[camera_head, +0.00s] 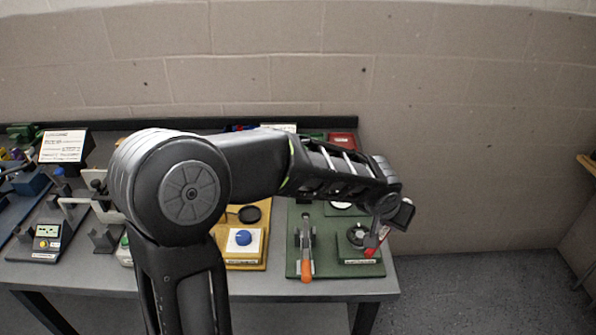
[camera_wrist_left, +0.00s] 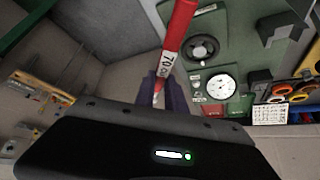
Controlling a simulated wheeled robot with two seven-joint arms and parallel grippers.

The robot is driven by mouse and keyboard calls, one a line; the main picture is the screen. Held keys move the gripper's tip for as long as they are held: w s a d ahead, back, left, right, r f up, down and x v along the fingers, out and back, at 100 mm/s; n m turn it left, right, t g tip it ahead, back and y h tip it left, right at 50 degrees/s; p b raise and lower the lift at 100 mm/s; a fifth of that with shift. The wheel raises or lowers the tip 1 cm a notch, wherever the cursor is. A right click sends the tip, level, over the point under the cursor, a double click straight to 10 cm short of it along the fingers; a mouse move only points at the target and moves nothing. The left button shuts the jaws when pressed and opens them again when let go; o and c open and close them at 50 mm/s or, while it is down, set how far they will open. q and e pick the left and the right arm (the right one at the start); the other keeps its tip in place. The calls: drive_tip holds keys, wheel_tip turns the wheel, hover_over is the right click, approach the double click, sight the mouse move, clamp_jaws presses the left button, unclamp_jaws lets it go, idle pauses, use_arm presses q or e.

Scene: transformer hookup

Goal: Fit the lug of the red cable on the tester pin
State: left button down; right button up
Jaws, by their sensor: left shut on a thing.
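My left gripper (camera_head: 382,236) is beyond the end of my arm, over the right side of the green board (camera_head: 325,264). In the wrist view the left gripper (camera_wrist_left: 164,92) is shut on the red cable (camera_wrist_left: 181,20), which has a white label with black print. The cable also shows as a small red piece below the gripper in the head view (camera_head: 372,250). The green board carries a round black fitting (camera_wrist_left: 201,48) and a white dial gauge (camera_wrist_left: 221,87). I cannot make out the lug's fit or the tester pin. My right gripper is not in view.
An orange-handled lever (camera_head: 306,270) stands on the green board. A yellow board with a blue knob (camera_head: 243,237) lies to its left. My arm hides much of the table's middle. The grey table edge (camera_head: 345,288) is in front; open floor lies to the right.

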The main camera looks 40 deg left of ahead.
use_arm(q)
drive_tip(key=shift+a, duration=0.2)
drive_tip(key=w+a+n+y+b, duration=0.1)
drive_tip(key=a+n+y+b, duration=0.1)
drive_tip(key=a, duration=1)
drive_tip(key=w+a+r+n+g+y+b, duration=0.1)
drive_tip(key=a+n+b, duration=0.4)
drive_tip(key=a, duration=0.8)
drive_tip(key=shift+w+a+n+y+b, duration=0.15)
drive_tip(key=shift+w+n+y+b, duration=0.25)
drive_tip(key=shift+b, duration=0.5)
drive_tip(key=shift+s, duration=0.15)
